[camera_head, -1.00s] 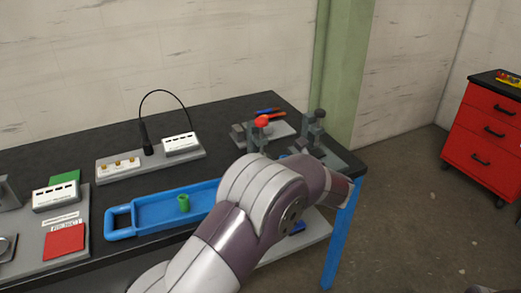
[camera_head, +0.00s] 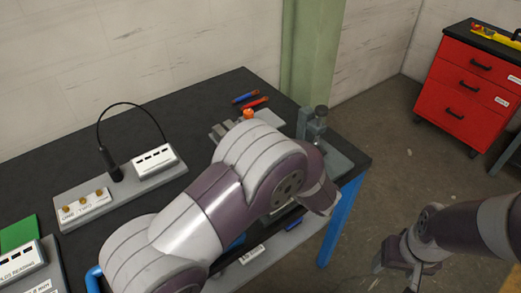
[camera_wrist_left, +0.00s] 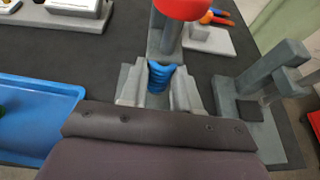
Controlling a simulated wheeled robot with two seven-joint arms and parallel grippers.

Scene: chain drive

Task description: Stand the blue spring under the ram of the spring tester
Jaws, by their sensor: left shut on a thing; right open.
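The blue spring (camera_wrist_left: 159,76) is between the fingers of my left gripper (camera_wrist_left: 157,88), which is shut on it. In the left wrist view it lies right at the foot of the grey spring tester (camera_wrist_left: 165,38) with the red knob; I cannot tell whether it stands on the tester or is under the ram. My right gripper (camera_head: 392,268) is open and empty, off the table at lower right.
A grey stand (camera_wrist_left: 250,95) is right of the tester, near the table's end. A blue tray (camera_wrist_left: 40,118) lies to the left. Red and blue-handled tools (camera_head: 256,102) lie behind. A grey block with a black cable (camera_head: 120,188) stands left. A red drawer cabinet (camera_head: 465,90) stands beyond.

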